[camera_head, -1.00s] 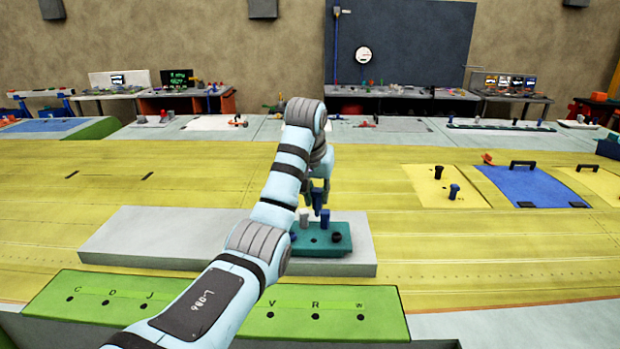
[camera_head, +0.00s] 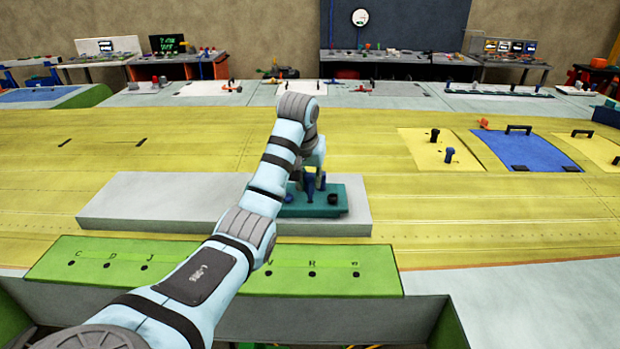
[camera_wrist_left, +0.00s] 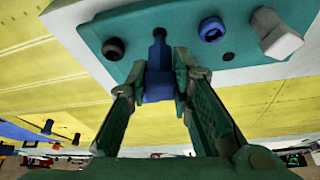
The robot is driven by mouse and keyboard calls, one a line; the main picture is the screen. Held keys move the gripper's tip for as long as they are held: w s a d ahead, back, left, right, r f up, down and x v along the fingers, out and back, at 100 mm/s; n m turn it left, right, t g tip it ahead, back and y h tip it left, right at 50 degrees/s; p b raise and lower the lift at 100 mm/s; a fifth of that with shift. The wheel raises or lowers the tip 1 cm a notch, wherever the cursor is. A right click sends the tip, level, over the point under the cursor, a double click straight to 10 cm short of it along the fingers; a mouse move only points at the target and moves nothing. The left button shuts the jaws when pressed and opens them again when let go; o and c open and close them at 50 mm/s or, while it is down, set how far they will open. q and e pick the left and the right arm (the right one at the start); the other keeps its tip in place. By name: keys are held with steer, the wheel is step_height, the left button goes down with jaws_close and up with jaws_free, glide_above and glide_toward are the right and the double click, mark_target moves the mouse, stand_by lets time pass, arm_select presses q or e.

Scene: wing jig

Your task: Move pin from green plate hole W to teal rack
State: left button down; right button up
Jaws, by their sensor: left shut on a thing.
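My left gripper (camera_head: 312,184) is shut on a blue pin (camera_wrist_left: 158,86) at the teal rack (camera_head: 300,212). In the left wrist view the pin's narrow dark end (camera_wrist_left: 158,48) points at the rack (camera_wrist_left: 140,20) and meets its face; how deep it sits in a hole I cannot tell. My right gripper is not seen.
The teal rack sits on a grey block (camera_head: 150,205) on the yellow wing surface. A yellow panel with dark pins (camera_head: 449,155) and a blue panel (camera_head: 530,150) lie to the right. The wing right of the block is clear.

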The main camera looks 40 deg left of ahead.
arm_select(q)
steer(key=shift+w+f+b, duration=0.1)
steer(key=shift+f+b, duration=0.4)
steer(key=shift+f, duration=1)
steer(key=c, duration=1.3)
jaws_free()
steer(key=shift+c, duration=0.2)
steer(key=shift+r, duration=0.15)
